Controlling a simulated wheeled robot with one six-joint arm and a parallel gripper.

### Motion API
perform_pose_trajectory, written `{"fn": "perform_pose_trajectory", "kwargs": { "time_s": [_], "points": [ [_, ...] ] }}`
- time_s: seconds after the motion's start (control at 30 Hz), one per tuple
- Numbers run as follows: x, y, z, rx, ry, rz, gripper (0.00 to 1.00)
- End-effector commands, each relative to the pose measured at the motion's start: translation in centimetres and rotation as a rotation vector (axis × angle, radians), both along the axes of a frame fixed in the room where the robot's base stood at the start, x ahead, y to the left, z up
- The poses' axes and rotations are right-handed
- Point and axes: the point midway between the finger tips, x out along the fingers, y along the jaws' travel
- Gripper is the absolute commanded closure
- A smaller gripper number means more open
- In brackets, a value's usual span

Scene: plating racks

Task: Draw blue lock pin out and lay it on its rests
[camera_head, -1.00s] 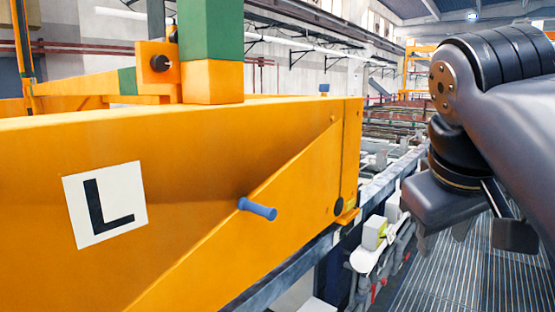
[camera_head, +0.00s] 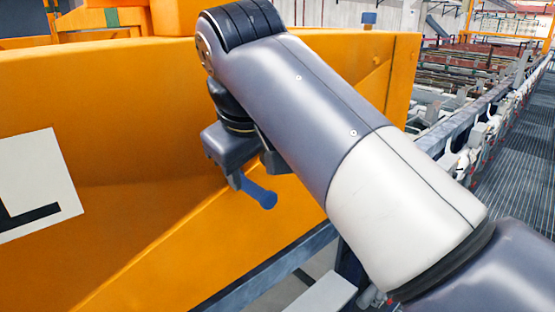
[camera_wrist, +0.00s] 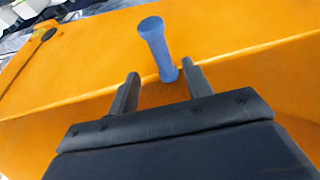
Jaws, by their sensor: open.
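The blue lock pin (camera_head: 259,193) sticks out of the side of the orange beam (camera_head: 130,190). In the wrist view the pin (camera_wrist: 153,42) shows as a blue rod with a wider round end, its base at the orange face. My gripper (camera_head: 238,181) is at the pin in the head view, partly hidden by my own arm. In the wrist view my gripper (camera_wrist: 161,72) is open, one finger on each side of the pin's base, with gaps visible. I cannot make out the pin's rests.
A white panel with a black L (camera_head: 38,185) is on the beam at left. A small blue piece (camera_head: 369,18) stands on the beam's top edge. A grey rail (camera_head: 290,265) runs below the beam. A grated walkway (camera_head: 505,170) lies at right.

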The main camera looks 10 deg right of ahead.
Motion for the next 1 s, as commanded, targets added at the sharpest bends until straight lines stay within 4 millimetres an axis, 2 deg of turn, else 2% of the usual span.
{"fn": "perform_pose_trajectory", "kwargs": {
  "time_s": [0.1, 0.3, 0.7, 1.0],
  "points": [
    [1.0, -0.1, -1.9, -0.002, 0.002, -0.001, 0.53],
    [2.1, -0.1, -4.0, -0.001, 0.001, 0.0, 0.53],
    [2.5, -0.1, -4.6, 0.001, -0.001, 0.0, 0.53],
    [2.5, -0.1, -4.6, 0.001, -0.001, 0.0, 0.77]
  ]
}}
